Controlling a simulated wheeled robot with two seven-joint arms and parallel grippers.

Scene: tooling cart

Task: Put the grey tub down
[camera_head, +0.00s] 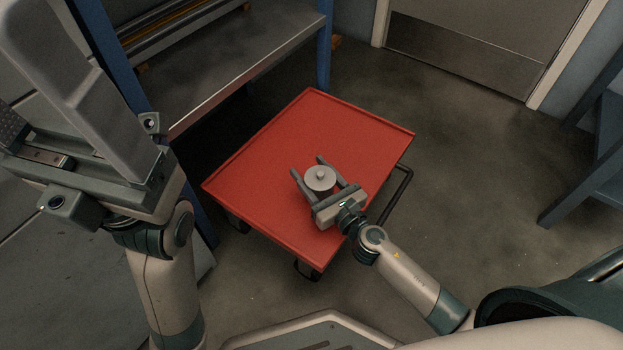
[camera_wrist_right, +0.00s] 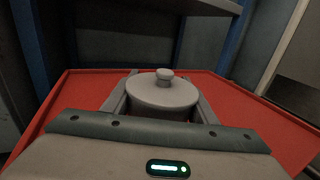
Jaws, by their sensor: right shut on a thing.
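The grey tub (camera_head: 320,181) is a small round pot with a lid and a knob. It appears upright over the red top of the cart (camera_head: 275,150). My right gripper (camera_head: 307,166) is shut on the tub, with one finger along each side. In the right wrist view the tub (camera_wrist_right: 162,94) sits between the two fingers, and my gripper body hides its lower part. I cannot tell whether its base touches the cart top. My left gripper (camera_head: 95,100) is large and close to the head camera at the left; its finger opening cannot be made out.
The cart top is otherwise bare, with free room behind and left of the tub. A black handle (camera_head: 398,195) is on the cart's right side. A grey workbench with a shelf (camera_head: 240,65) stands behind left. A blue-grey rack (camera_head: 590,165) stands at the right.

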